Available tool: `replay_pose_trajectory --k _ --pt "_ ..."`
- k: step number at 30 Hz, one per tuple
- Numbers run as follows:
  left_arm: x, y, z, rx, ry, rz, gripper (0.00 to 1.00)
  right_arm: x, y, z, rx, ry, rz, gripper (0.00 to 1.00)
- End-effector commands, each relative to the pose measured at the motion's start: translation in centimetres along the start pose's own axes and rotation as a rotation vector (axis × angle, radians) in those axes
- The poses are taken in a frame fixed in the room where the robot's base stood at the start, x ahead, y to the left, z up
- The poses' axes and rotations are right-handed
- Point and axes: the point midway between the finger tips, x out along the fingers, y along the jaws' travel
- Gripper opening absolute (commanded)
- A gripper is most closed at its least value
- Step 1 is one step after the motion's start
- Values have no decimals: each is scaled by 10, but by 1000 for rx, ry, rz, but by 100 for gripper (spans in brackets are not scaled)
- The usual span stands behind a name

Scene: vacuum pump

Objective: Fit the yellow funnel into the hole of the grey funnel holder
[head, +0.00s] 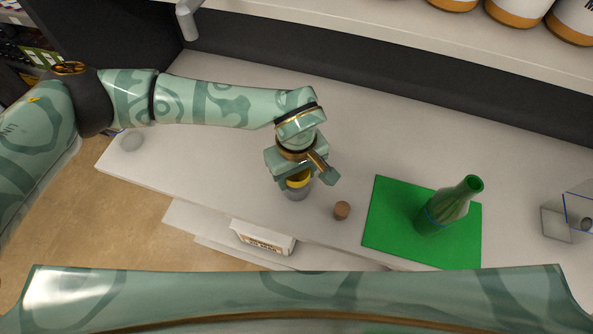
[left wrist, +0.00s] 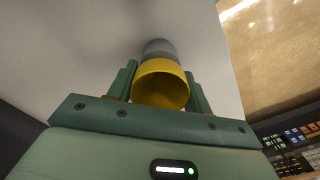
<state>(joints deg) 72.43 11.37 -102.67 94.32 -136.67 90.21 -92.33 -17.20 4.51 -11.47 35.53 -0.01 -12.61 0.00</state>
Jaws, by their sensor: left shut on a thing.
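The yellow funnel (head: 298,180) is between the fingers of my left gripper (head: 300,179), which is shut on it. In the left wrist view the funnel (left wrist: 161,84) shows its open rim, with a finger of the gripper (left wrist: 160,85) on each side. The grey funnel holder (head: 297,193) stands on the counter directly under the funnel, and its grey top (left wrist: 158,48) shows just beyond the yellow rim. The gripper hides most of the holder, and I cannot tell how deep the funnel sits in it. My right gripper is not in view.
A small brown cork-like piece (head: 342,211) lies right of the holder. A green bottle (head: 436,216) stands on a green mat (head: 384,203). A clear box (head: 557,224) is at the far right. A white labelled box (head: 263,238) is by the front edge. The counter behind is free.

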Motion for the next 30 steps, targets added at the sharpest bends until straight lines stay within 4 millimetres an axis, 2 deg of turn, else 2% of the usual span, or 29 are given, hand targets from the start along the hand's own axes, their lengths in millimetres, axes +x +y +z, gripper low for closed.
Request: replay_pose_trajectory --k 1,2,4,5,13,17,20,30 --pt "2 0 0 0 0 0 28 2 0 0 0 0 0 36" --pt "2 0 0 0 0 0 53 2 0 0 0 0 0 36" --pt "1 0 0 0 0 0 72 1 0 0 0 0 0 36" --pt "1 0 0 0 0 0 76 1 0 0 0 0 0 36" --pt "0 0 0 0 0 -1 76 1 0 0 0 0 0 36" --pt "-11 0 0 0 0 1 76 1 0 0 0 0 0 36" --pt "-30 0 -1 1 3 2 76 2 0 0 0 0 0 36" --pt "-120 0 -1 0 4 1 76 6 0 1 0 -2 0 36"
